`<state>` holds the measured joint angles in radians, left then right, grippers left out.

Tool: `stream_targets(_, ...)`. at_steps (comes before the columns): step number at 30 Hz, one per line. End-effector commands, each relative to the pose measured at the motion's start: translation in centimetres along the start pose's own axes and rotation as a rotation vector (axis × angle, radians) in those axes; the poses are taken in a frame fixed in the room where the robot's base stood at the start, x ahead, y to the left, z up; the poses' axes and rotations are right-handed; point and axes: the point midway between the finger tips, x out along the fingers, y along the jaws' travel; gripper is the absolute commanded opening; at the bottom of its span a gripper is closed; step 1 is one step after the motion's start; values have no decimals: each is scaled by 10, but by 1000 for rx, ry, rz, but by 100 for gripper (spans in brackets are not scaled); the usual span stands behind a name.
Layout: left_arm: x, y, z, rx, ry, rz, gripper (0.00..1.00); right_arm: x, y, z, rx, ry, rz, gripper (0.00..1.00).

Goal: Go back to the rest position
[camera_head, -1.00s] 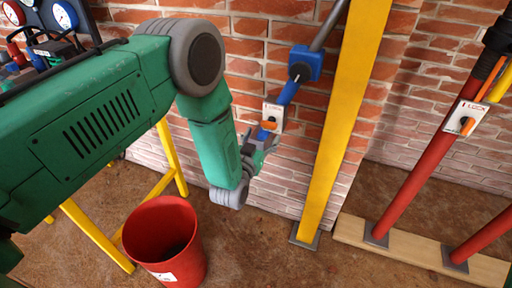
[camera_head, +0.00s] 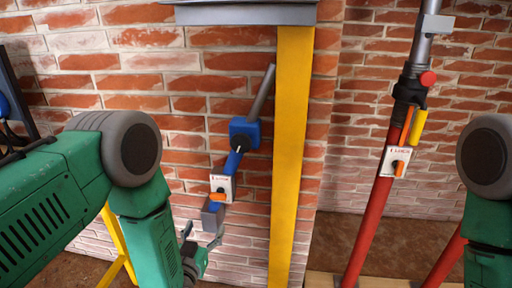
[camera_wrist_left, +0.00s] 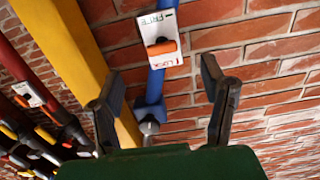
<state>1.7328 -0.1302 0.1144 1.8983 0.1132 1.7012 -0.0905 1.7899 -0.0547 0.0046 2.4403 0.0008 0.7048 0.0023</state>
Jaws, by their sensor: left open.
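My left gripper (camera_head: 196,250) is low in the head view, just below the grey lower end of a blue brace (camera_head: 240,133) at the brick wall. The brace carries a white tag with an orange lock lever (camera_head: 221,190). In the left wrist view my left gripper (camera_wrist_left: 163,80) has its two dark fingers spread wide with nothing held between them. The blue brace (camera_wrist_left: 156,90) and its lock tag (camera_wrist_left: 160,44) show beyond the gap. My right arm shows only at the right edge of the head view; its gripper is out of frame.
A yellow post (camera_head: 291,160) stands right of the brace, under a grey beam (camera_head: 245,14). A red prop (camera_head: 372,215) with its own lock tag (camera_head: 396,161) stands further right. The brick wall (camera_head: 140,40) lies close behind the left gripper.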

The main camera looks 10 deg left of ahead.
Motion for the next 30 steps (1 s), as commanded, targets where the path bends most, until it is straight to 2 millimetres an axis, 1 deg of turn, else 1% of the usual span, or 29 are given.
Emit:
stream_targets(2,-16,-6,19,5,-122,10,66,-4,0,0,0,0,0,46)
stream_targets(5,-58,-16,57,11,-376,28,66,-10,0,0,0,-1,0,46)
stream_targets(6,-82,-21,73,13,-496,33,66,-13,0,0,0,-1,0,46)
stream_targets(8,-122,-30,93,13,-675,38,66,-17,0,0,0,-1,0,46)
stream_targets(9,-150,-35,103,14,-787,39,66,-19,0,-1,0,-1,0,46)
stream_targets(11,-191,-42,114,13,-946,38,66,-22,0,-1,0,-1,0,46)
stream_targets(12,-218,-46,118,12,-1042,36,66,-24,0,-1,0,-1,0,46)
stream_targets(15,-276,-55,121,8,-1240,29,66,-27,0,-1,0,-1,0,46)
stream_targets(18,-316,-60,118,5,-1375,22,66,-29,0,-1,0,-1,0,46)
stream_targets(21,-338,-62,115,2,-1447,19,66,-30,0,-1,0,-1,0,46)
stream_targets(22,-342,-63,114,2,-1460,18,66,-30,0,-1,0,-1,0,46)
stream_targets(24,-346,-63,114,1,-1474,17,66,-30,0,-1,0,-1,0,46)
stream_targets(30,-345,-63,114,1,-1473,17,66,-30,0,-1,0,-1,0,46)
